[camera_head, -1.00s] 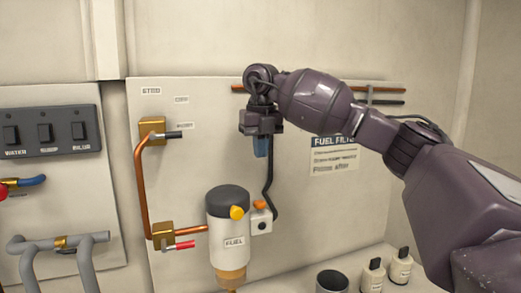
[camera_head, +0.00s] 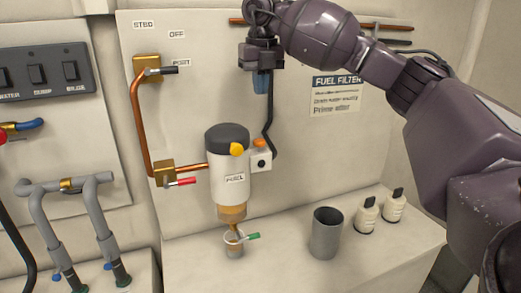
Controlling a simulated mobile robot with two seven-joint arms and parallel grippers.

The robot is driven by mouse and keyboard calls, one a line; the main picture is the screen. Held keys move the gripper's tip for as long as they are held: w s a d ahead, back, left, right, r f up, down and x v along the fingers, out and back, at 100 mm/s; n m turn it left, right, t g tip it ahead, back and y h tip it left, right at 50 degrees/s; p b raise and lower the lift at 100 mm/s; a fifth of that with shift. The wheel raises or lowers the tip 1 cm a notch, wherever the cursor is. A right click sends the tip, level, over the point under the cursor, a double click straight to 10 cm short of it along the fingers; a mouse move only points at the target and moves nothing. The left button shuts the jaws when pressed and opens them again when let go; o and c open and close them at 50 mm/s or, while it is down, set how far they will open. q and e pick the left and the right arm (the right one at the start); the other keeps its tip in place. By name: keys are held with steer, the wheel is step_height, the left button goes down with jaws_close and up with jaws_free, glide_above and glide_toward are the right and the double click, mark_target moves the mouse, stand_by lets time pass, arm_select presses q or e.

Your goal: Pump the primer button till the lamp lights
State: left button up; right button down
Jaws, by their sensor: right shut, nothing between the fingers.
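The fuel filter (camera_head: 230,180) is a white cylinder with a dark cap and brass base, labelled FUEL, on the wall panel. A yellow round knob (camera_head: 236,149) sticks out of its upper front. Beside it is a small white box (camera_head: 261,161) with a dark round spot and an orange dome (camera_head: 260,143) on top. I cannot tell for sure which of these is the primer button or the lamp, nor whether anything is lit. My right gripper (camera_head: 261,88) is shut and empty, pointing down above the white box, apart from it. My left gripper is not in view.
A brass valve with a black lever (camera_head: 162,71) and one with a red lever (camera_head: 181,182) sit left of the filter. A cup (camera_head: 234,246) stands under it, with a green lever close by. A grey canister (camera_head: 326,234) and two bottles (camera_head: 367,216) stand on the ledge.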

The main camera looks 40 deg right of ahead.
mark_target(259, 140)
arm_select(q)
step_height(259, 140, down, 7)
steer(key=b, duration=0.5)
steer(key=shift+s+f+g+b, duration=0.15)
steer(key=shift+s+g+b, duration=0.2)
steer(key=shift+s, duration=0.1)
arm_select(e)
steer(key=s+m, duration=0.1)
steer(key=m, duration=1.1)
steer(key=s+r+m+t, duration=0.1)
steer(key=m, duration=1.1)
steer(key=a+m+t, duration=0.1)
steer(key=m, duration=1)
steer(key=shift+s+r+m+h, duration=0.15)
steer(key=shift+s+m+h, duration=0.25)
steer(key=x, duration=1.2)
steer(key=shift+f+b, duration=0.35)
steer(key=shift+f, duration=0.05)
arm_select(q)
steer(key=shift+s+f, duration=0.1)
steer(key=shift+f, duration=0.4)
arm_select(e)
steer(key=shift+f, duration=0.65)
